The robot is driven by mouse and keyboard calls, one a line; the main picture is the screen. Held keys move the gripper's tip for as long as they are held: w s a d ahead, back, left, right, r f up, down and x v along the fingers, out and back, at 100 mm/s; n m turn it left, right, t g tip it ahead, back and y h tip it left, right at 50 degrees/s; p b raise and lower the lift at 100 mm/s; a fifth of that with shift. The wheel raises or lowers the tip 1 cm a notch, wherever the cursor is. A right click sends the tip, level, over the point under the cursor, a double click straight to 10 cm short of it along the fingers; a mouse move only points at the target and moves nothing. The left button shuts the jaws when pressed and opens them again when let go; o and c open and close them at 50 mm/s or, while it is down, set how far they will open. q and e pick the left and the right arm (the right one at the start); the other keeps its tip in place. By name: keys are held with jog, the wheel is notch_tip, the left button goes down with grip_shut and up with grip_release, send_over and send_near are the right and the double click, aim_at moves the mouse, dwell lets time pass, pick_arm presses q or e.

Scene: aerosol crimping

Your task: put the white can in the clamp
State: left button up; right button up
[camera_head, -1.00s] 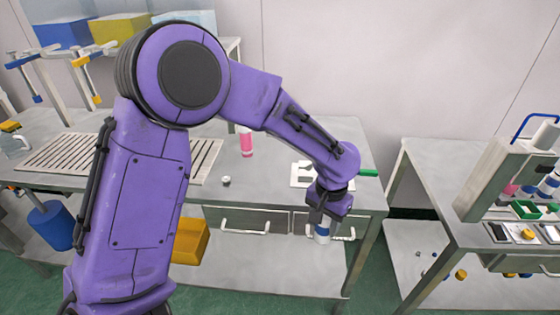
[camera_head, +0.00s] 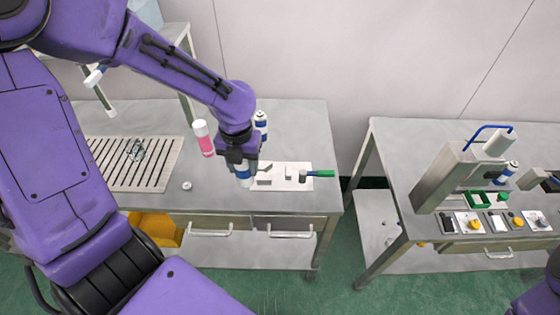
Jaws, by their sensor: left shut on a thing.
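My left gripper (camera_head: 241,161) points down and is shut on a white can with a blue band (camera_head: 244,176). The gripper hides the can's upper part. The can is at the left end of the clamp's white base plate (camera_head: 275,184), close to the clamp's metal jaw (camera_head: 265,168). I cannot tell whether its bottom touches the plate or table. The clamp's green handle (camera_head: 320,174) points right. My right gripper is out of view; only a bit of that arm shows at the bottom right.
Behind the gripper stands another white and blue can (camera_head: 261,122). A pink can with a white top (camera_head: 203,138) stands to the left. A small round metal part (camera_head: 187,185) and a slatted rack (camera_head: 130,170) are further left. A second table (camera_head: 385,150) stands right, past a gap.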

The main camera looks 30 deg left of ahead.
pick_arm(q)
jog(key=w+f+b, duration=0.1)
jog(key=w+f, duration=0.5)
jog(key=w+f+b, duration=0.1)
jog(key=w+f, duration=0.5)
jog(key=w, duration=0.1)
jog(key=shift+w+d+f, duration=0.1)
jog(key=shift+w+f, duration=0.1)
jog(key=shift+f, duration=0.1)
jog(key=shift+f+b, duration=0.3)
jog(key=o, duration=1)
jog(key=shift+o, duration=0.2)
jog(key=shift+r, duration=0.25)
notch_tip(320, 180, up, 12)
jog(key=b, duration=0.2)
jog(key=shift+b, duration=0.4)
